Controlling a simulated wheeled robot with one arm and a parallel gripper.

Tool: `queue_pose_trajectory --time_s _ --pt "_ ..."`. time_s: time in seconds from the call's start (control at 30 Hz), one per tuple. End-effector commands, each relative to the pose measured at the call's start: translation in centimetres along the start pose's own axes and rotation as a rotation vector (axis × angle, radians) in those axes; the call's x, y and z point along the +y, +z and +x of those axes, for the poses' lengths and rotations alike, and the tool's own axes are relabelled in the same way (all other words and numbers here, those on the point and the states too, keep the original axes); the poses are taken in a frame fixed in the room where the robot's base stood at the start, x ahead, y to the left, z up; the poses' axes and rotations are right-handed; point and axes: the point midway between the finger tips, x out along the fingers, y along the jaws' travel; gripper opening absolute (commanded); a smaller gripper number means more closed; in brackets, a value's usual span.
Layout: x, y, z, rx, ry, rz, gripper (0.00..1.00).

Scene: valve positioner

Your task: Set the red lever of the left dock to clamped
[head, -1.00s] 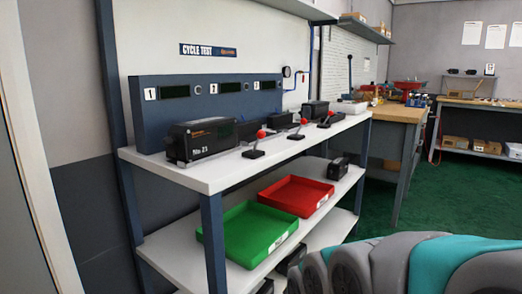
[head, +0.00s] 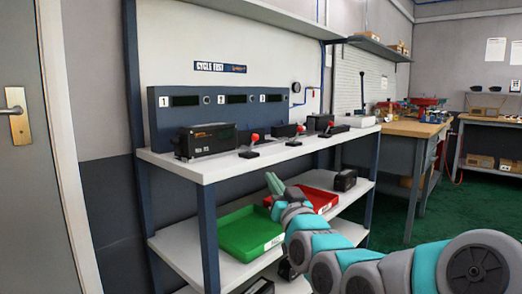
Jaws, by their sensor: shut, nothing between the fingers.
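The left dock's black positioner box (head: 206,141) sits on the white bench top below the number 1 panel. Just right of it is a lever with a red knob (head: 255,137) on a small black base; its shaft looks near upright, and its exact setting is too small to tell. Another red-knobbed lever (head: 300,130) stands further right, by the middle dock. My gripper (head: 272,180) is shut and empty, in front of the bench and lower in the picture than its top, apart from the levers. It partly covers the red tray.
A green tray (head: 250,236) and a red tray (head: 322,197) sit on the shelf under the bench top (head: 180,163). A black device (head: 345,180) stands beside the red tray. A wooden workbench (head: 410,130) stands to the right. Green floor lies open at right.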

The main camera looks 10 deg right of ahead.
Motion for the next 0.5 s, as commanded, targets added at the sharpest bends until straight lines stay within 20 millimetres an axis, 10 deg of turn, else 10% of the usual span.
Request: queue_pose_trajectory --time_s 0.5 --pt "0.5 -1.8 0.3 0.082 0.003 0.010 0.00"
